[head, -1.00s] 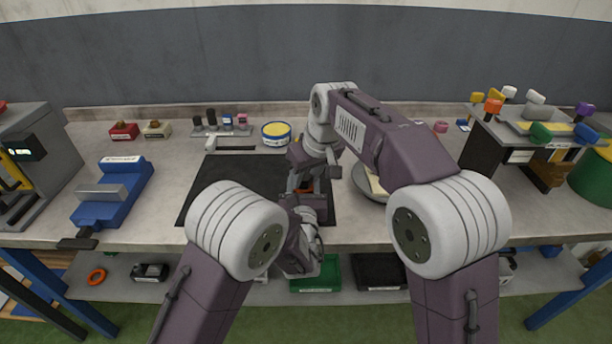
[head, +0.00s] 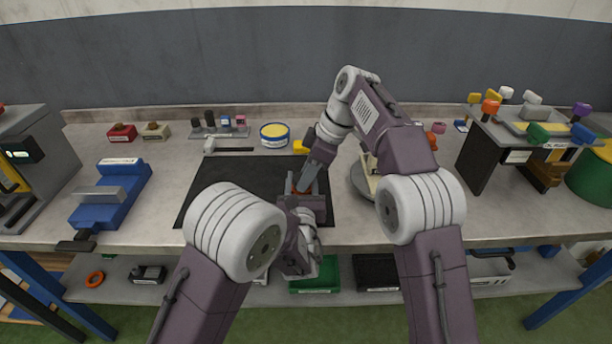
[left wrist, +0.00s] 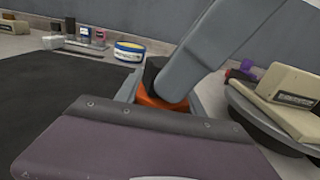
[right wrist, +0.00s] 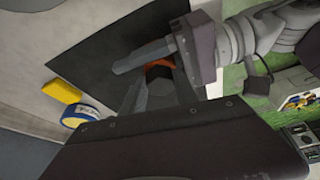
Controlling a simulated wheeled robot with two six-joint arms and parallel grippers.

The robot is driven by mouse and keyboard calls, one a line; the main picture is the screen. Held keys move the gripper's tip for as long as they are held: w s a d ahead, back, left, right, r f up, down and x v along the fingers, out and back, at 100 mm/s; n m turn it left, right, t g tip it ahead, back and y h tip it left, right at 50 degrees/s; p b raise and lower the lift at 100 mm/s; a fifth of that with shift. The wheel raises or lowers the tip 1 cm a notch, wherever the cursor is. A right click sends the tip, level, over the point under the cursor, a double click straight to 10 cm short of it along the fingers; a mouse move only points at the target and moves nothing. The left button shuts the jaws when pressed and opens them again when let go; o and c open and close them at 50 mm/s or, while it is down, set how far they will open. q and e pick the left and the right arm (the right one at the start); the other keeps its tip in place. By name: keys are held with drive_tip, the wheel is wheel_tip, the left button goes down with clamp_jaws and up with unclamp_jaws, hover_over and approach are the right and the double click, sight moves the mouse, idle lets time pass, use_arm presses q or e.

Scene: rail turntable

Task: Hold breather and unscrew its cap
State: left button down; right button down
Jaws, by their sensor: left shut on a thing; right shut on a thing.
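The breather shows as a small orange body with a black cap, mostly hidden between my grippers. In the left wrist view the orange body (left wrist: 160,97) is below the black cap (left wrist: 152,72); in the right wrist view the cap (right wrist: 158,74) lies between my right fingers. My left gripper (head: 296,188) is shut on the orange body, low over the front right of the black mat (head: 225,183). My right gripper (head: 310,178) comes down tilted from above, shut on the black cap. The exact finger contacts are partly hidden.
A round stand with a cream block (left wrist: 290,110) is close to the right of my grippers. A yellow-lidded tin (head: 275,135) and a yellow block (right wrist: 62,89) are behind. A blue vise (head: 112,195) stands left, and a rack with coloured knobs (head: 530,125) right.

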use_arm(q)
drive_tip(key=shift+a, duration=0.1)
use_arm(e)
drive_tip(key=shift+w+d+n+g, duration=0.25)
drive_tip(key=shift+n+g, duration=0.15)
drive_tip(key=shift+n, duration=0.6)
drive_tip(key=c, duration=0.9)
unclamp_jaws()
drive_tip(key=shift+o, duration=0.2)
drive_tip(key=shift+a, duration=0.15)
drive_tip(key=shift+o, duration=0.5)
drive_tip(key=shift+s+a, duration=0.1)
drive_tip(key=shift+s, duration=0.05)
